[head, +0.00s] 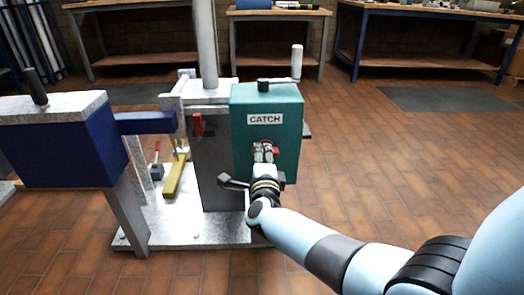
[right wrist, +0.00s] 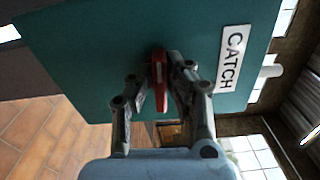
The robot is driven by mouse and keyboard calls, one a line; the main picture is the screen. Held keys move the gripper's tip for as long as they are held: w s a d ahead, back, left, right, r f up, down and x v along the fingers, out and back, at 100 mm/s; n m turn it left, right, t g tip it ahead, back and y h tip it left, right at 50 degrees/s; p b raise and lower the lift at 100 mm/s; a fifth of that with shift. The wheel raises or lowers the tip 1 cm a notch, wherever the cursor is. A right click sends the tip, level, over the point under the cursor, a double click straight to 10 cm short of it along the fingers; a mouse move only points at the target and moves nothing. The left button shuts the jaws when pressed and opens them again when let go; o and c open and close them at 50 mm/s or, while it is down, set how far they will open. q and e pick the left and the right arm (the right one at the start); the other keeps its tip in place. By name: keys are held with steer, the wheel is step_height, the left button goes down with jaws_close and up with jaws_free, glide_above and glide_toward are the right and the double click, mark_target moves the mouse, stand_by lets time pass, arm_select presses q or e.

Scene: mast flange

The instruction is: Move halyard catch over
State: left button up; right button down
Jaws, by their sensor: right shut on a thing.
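The halyard catch is a teal box (head: 283,110) with a white CATCH label (head: 265,119) on the face toward me. A small red lever (right wrist: 159,78) stands out from that face, below the label in the head view. My right gripper (head: 264,151) is at this face, its fingers shut on the red lever. In the right wrist view my right gripper (right wrist: 160,66) has a finger on each side of the lever. The fingers hide most of the lever in the head view. My left gripper is not in view.
A black lever with a white grip (head: 297,62) tops the teal box. A mast (head: 206,45) rises behind it. A blue box (head: 62,150) with a black handle stands at left. A yellow bar (head: 174,178) and another red handle (head: 197,125) are nearby. The floor at right is clear.

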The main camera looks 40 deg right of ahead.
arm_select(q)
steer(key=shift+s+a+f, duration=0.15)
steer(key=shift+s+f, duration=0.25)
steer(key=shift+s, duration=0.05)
arm_select(e)
steer(key=shift+f+n, duration=0.15)
steer(key=shift+n, duration=0.45)
steer(key=c, duration=1.3)
jaws_free()
steer(key=shift+a, duration=0.1)
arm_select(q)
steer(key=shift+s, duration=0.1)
arm_select(e)
steer(key=v, duration=1.2)
steer(key=shift+s, duration=0.1)
